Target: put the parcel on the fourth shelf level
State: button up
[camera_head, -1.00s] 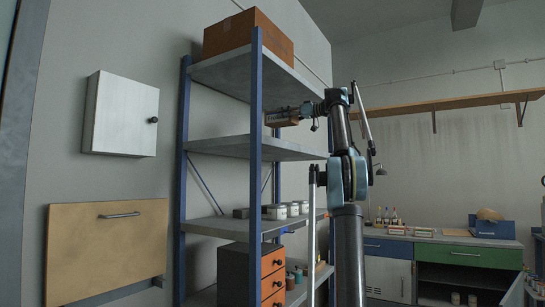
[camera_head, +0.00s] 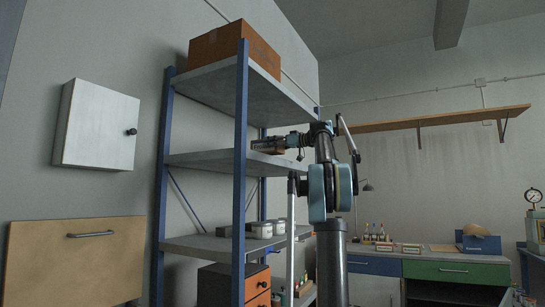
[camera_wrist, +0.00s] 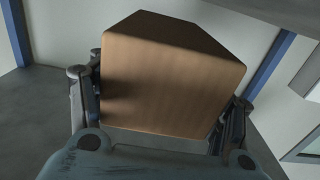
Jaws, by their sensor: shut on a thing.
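The parcel (camera_head: 266,147) is a plain brown box. My gripper (camera_head: 280,143) is shut on it, with a finger on either side in the wrist view, where the parcel (camera_wrist: 170,80) fills the middle. The blue-posted shelf unit has grey boards. The parcel is in the bay between the top board (camera_head: 215,82) and the board below it (camera_head: 205,160), low over that lower board. I cannot tell whether it touches. In the wrist view, the grey board (camera_wrist: 35,115) spreads around and below the parcel. The parcel's underside is hidden.
A large brown carton (camera_head: 228,48) sits on the top board. A blue front post (camera_head: 240,170) stands left of the parcel. The board beside the parcel looks bare.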

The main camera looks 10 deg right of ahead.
aim_at(273, 151)
jog(key=shift+s+f, duration=0.15)
jog(key=shift+f, duration=1.7)
jog(key=o, duration=1.5)
jog(key=shift+f, duration=0.1)
jog(key=shift+o, duration=0.2)
jog(key=v, duration=1.2)
